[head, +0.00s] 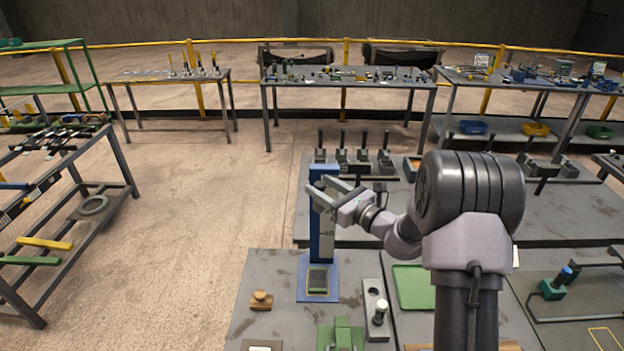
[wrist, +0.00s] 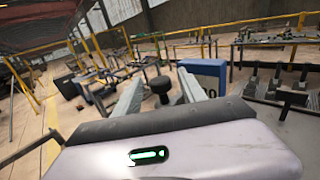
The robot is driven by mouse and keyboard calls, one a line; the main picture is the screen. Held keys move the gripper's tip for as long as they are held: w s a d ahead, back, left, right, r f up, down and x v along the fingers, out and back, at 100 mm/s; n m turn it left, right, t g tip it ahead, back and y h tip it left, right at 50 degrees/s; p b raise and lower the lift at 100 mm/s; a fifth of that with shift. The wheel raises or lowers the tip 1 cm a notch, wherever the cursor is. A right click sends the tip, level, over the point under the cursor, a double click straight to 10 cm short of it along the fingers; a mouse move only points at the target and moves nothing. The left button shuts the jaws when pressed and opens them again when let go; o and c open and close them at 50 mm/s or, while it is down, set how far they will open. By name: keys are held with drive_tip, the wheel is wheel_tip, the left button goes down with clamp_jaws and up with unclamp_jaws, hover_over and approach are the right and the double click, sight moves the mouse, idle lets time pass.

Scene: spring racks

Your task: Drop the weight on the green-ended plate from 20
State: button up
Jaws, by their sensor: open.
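A blue upright post (head: 322,240) with scale marks, one reading like 10, stands on a blue base (head: 305,292) on the near bench. My gripper (head: 320,184) is open near the top of the post, high above the plate. In the wrist view a dark knobbed piece (wrist: 161,87), likely the weight, shows between the two apart fingers (wrist: 160,78). Whether it touches a finger or something under it cannot be told. The top of the post (wrist: 206,72) shows behind the right finger.
Beside the base are a wooden knobbed block (head: 262,300), a grey holder with a white-topped knob (head: 380,313), a green block (head: 342,336) and a green tray (head: 413,287). Several dark-handled pieces (head: 352,158) stand behind. Open floor (head: 200,200) lies left.

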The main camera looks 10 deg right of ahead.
sight(316, 183)
drive_tip(key=x, duration=0.4)
drive_tip(key=shift+w+a, duration=0.1)
drive_tip(key=shift+w, duration=0.05)
drive_tip(key=shift+c, duration=0.2)
clamp_jaws()
idle(1.1)
